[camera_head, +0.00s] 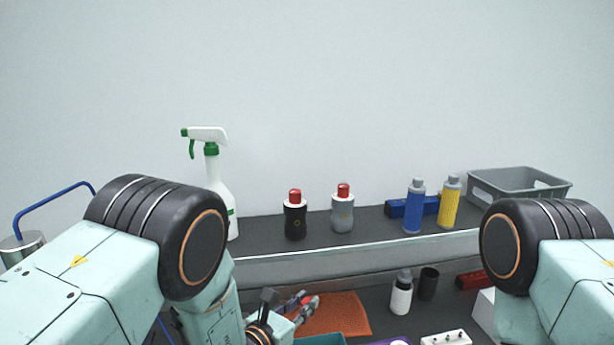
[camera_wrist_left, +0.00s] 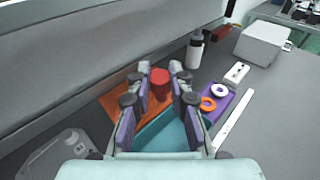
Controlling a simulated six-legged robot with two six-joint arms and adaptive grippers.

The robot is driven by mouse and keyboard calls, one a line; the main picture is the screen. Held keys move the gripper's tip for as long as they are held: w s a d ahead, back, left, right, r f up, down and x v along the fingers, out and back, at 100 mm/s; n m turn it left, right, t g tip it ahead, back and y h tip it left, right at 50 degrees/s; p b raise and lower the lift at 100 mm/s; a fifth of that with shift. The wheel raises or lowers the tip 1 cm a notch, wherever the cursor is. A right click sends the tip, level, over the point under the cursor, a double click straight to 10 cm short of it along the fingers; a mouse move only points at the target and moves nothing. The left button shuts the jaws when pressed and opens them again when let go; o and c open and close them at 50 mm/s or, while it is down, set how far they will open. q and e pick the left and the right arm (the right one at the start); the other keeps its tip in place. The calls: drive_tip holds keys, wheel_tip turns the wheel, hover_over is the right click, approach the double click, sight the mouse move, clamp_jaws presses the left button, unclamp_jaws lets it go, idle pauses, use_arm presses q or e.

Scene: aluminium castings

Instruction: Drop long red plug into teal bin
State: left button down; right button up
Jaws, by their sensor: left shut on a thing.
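The red plug (camera_wrist_left: 160,84) is a red cylinder between the fingertips of my left gripper (camera_wrist_left: 160,92) in the left wrist view. My left gripper is shut on it. In the head view my left gripper (camera_head: 290,306) is low in the middle, partly hidden by its own arm. The teal bin (camera_wrist_left: 166,135) lies below the gripper in the left wrist view, partly covered by the fingers. Only a strip of the bin's rim (camera_head: 322,339) shows at the bottom of the head view. My right gripper is out of view.
An orange mat (camera_head: 342,316) lies behind the bin. A purple tray (camera_wrist_left: 217,101) with rings, a white block (camera_wrist_left: 237,73) and a white bottle (camera_head: 401,292) stand to the right. A shelf with a spray bottle (camera_head: 222,190), several bottles and a grey crate (camera_head: 520,182) runs behind.

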use_arm(q)
drive_tip(key=f, duration=0.5)
drive_tip(key=shift+s+d+f, duration=0.15)
drive_tip(key=shift+d, duration=0.05)
drive_tip(key=c, duration=1.6)
unclamp_jaws()
drive_tip(key=shift+c, duration=0.2)
drive_tip(key=o, duration=0.5)
drive_tip(key=shift+a, duration=0.3)
drive_tip(key=shift+d, duration=0.1)
drive_tip(key=shift+d, duration=0.1)
